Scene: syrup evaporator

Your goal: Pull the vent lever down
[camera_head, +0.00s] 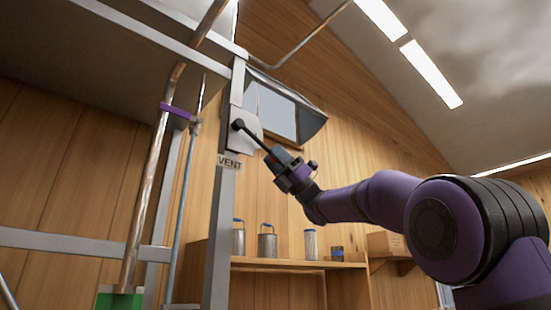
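The vent lever (254,138) is a thin black rod on a round black pivot, set on a white plate on a grey metal post above a "VENT" label (229,162). It slants down and to the right from the pivot. My gripper (280,160) is at the lever's lower right end, and the rod runs up to its fingers. The fingers overlap the lever's end and hide it. I cannot tell whether they are closed on it or only around it.
A metal hood (297,117) is just behind and above the lever. Pipes and a grey frame stand at left. Open air lies right of the post, around my arm.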

